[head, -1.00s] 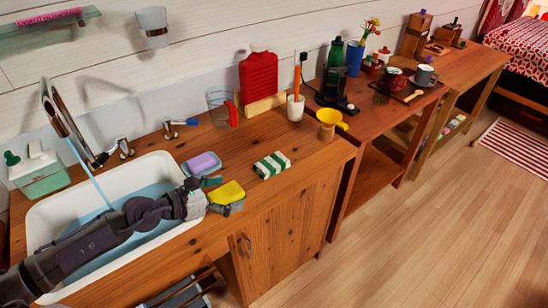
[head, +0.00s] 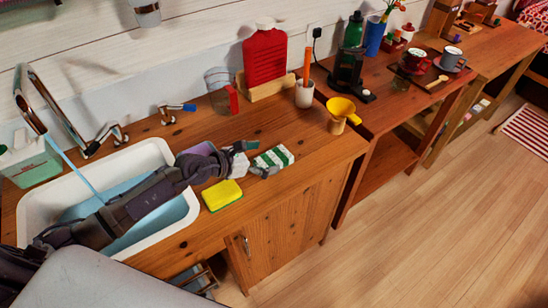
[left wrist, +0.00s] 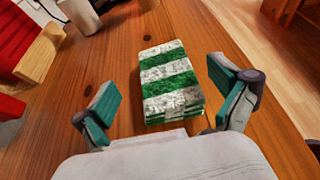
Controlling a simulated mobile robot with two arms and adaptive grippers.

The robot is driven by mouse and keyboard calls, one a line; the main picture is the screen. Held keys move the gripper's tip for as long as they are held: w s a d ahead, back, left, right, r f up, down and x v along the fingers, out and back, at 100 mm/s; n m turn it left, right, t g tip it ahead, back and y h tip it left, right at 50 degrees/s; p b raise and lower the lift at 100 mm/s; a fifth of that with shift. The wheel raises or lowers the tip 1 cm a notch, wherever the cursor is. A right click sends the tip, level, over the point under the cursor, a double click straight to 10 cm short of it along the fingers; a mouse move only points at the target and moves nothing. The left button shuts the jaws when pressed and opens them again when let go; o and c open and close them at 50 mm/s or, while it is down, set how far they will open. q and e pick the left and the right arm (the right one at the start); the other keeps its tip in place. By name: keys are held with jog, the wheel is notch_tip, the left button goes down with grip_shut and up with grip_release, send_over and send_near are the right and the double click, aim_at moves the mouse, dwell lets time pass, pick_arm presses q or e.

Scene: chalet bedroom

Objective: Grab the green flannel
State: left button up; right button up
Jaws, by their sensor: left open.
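The green flannel (head: 274,157) is a folded cloth with green and white stripes, lying flat on the wooden counter right of the sink. In the left wrist view the flannel (left wrist: 169,80) lies ahead, its near end between the fingertips. My left gripper (head: 256,160) is at the flannel's left end in the head view. In the left wrist view my left gripper (left wrist: 168,98) is open, with a teal-padded finger on each side of the cloth and a gap to both. My right gripper is not in view.
A yellow sponge (head: 222,195) lies on the counter below my left arm. The white sink (head: 180,222) is to the left.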

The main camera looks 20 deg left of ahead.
aim_at(279, 154)
pick_arm(q)
jog(key=shift+r+p+x, duration=0.25)
jog(key=shift+p+x, duration=0.1)
jog(key=shift+x, duration=0.9)
jog(key=x, duration=0.2)
jog(key=shift+w+d+f, duration=0.1)
jog(key=shift+d, duration=0.2)
jog(key=shift+w+d+f, duration=0.15)
jog(key=shift+w+d, duration=0.05)
jog(key=shift+c, duration=0.2)
jog(key=c, duration=1.1)
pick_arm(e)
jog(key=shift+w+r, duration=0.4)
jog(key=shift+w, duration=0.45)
